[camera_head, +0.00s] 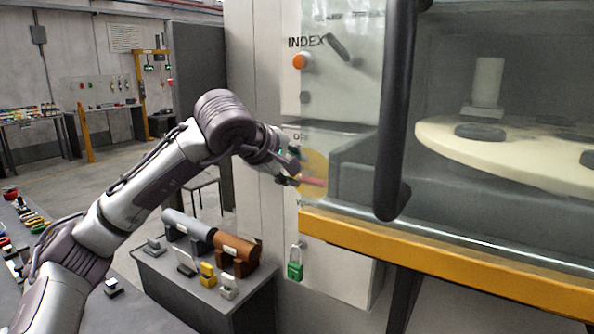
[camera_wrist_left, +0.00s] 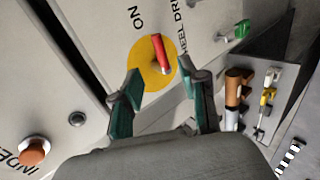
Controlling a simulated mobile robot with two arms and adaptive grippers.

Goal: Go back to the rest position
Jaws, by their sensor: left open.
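My left arm reaches in from the left in the head view, with its gripper (camera_head: 292,172) in front of the machine's control panel, close to a red switch handle (camera_head: 313,182) on a yellow disc (camera_head: 312,160). In the left wrist view my left gripper (camera_wrist_left: 160,88) is open, its two green-padded fingers spread. The red handle (camera_wrist_left: 160,54) and the yellow disc (camera_wrist_left: 140,66) show beyond and between the fingertips, and nothing is held. Whether a finger touches the disc cannot be told. My right gripper is in neither view.
An orange INDEX button (camera_head: 300,62) is above on the panel. A black vertical door bar (camera_head: 394,110) and a yellow machine ledge (camera_head: 440,262) stand to the right. A green padlock (camera_head: 295,268) hangs below.

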